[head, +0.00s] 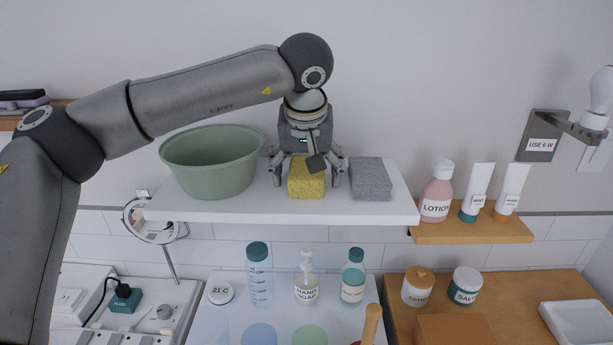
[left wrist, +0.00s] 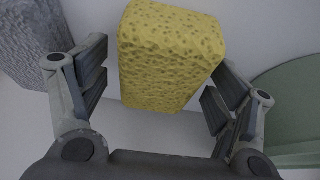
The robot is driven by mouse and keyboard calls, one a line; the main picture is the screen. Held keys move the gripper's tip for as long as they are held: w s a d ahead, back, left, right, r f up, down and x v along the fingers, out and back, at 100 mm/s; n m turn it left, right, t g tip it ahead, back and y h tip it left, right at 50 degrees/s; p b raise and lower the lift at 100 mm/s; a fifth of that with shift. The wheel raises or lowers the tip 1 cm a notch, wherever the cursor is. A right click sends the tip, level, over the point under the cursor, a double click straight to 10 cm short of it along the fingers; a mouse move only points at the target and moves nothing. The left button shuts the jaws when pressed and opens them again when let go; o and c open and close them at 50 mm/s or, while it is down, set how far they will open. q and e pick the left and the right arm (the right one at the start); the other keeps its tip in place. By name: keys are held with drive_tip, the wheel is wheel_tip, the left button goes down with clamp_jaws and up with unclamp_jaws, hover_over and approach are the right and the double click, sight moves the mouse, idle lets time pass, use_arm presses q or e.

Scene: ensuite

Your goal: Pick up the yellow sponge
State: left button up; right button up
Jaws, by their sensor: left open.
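The yellow sponge (head: 306,180) stands on a white wall shelf, between a green basin and a grey sponge. My left gripper (head: 307,178) comes down over it from above, open, with one finger on each side of it. In the left wrist view the yellow sponge (left wrist: 168,55) lies between the spread fingers of the left gripper (left wrist: 160,95). A gap shows beside the left finger; the right finger is close to the sponge's edge, and I cannot tell whether it touches. My right gripper is not in view.
The green basin (head: 213,165) stands left on the white shelf (head: 270,209). The grey sponge (head: 370,179) is close on the right. A lower wooden shelf (head: 470,233) holds a lotion bottle (head: 437,192) and two tubes. Bottles stand below the white shelf.

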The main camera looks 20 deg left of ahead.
use_arm(q)
drive_tip(key=shift+f, duration=0.1)
drive_tip(key=shift+c, duration=0.3)
drive_tip(key=shift+s, duration=0.1)
drive_tip(key=c, duration=0.9)
